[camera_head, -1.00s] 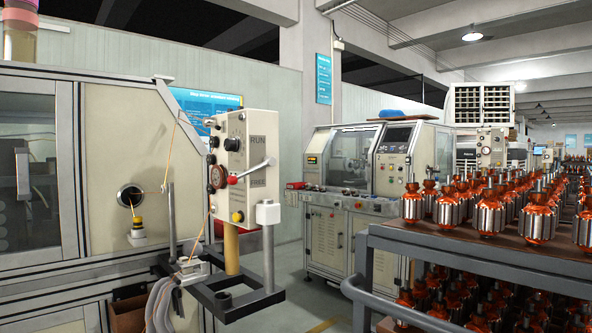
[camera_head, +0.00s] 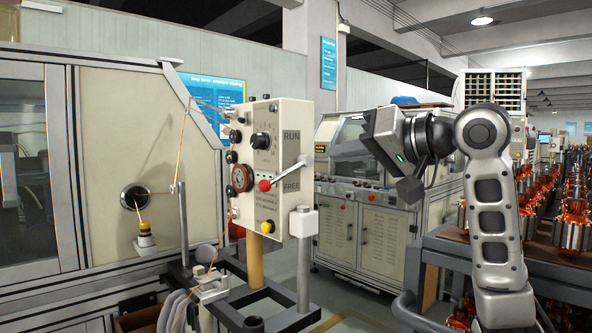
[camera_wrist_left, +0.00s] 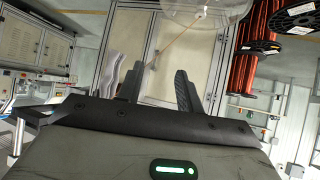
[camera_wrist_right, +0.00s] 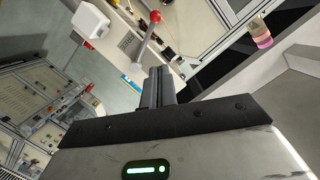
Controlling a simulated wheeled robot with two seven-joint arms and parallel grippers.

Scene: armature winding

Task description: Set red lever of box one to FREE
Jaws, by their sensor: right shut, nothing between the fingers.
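The pale control box (camera_head: 268,150) stands on a yellow post in the head view, with RUN printed above FREE on its side. Its red lever (camera_head: 265,185) has a red ball and a grey rod slanting up to the right, between the two words. The lever also shows in the right wrist view (camera_wrist_right: 156,16), its rod running down toward my fingers. My right gripper (camera_head: 408,188) is right of the box and apart from it in the head view. Its fingers (camera_wrist_right: 158,87) are shut and empty. My left gripper (camera_wrist_left: 158,88) shows only in its wrist view, open and empty.
A white block on a grey post (camera_head: 303,221) stands just right of the box, close to the lever. A rack of copper armatures (camera_head: 572,225) is at the right. A winding machine (camera_head: 365,225) stands behind. A thin wire runs left of the box.

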